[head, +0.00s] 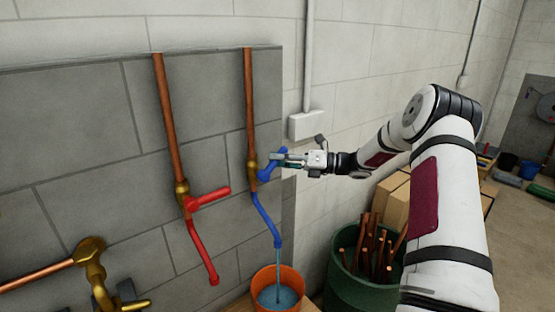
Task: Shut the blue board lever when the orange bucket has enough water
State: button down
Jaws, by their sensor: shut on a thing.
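The blue lever (269,164) sits on a brass valve on the right copper pipe of the grey board (95,120). My gripper (283,160) comes from the right and is shut on the blue lever, covering part of it. A blue hose (266,219) hangs from the valve, and a stream of water falls from its end. The orange bucket (299,277) stands below, with blue-grey water (285,298) inside under the stream. The water lies below the rim; the bucket's bottom is cut off by the frame.
A red lever (209,198) with a red hose (201,252) is to the left. A brass tap (90,258) is at lower left. A green bin (355,288) of copper pipe offcuts and cardboard boxes (394,203) stand right of the bucket, near my arm.

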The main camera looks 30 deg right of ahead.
jog(key=shift+w+d+f+m+t+y+b, duration=0.1)
jog(key=shift+d+f+m+t+y+b, duration=0.2)
jog(key=shift+f+m+t+b, duration=0.6)
jog(key=shift+d+f+m+t+y+b, duration=0.3)
jog(key=shift+f+m+t, duration=0.25)
jog(key=shift+m+t, duration=0.85)
jog(key=shift+w+d+f+m+t+y+b, duration=0.15)
jog(key=shift+f+m+t+y+b, duration=0.4)
jog(key=shift+m, duration=1.15)
jog(key=shift+s+f, duration=0.1)
jog(key=shift+f, duration=0.15)
jog(key=c, duration=1.4)
grip_release()
jog(key=shift+c, duration=0.2)
jog(key=v, duration=1.2)
jog(key=shift+a, duration=0.1)
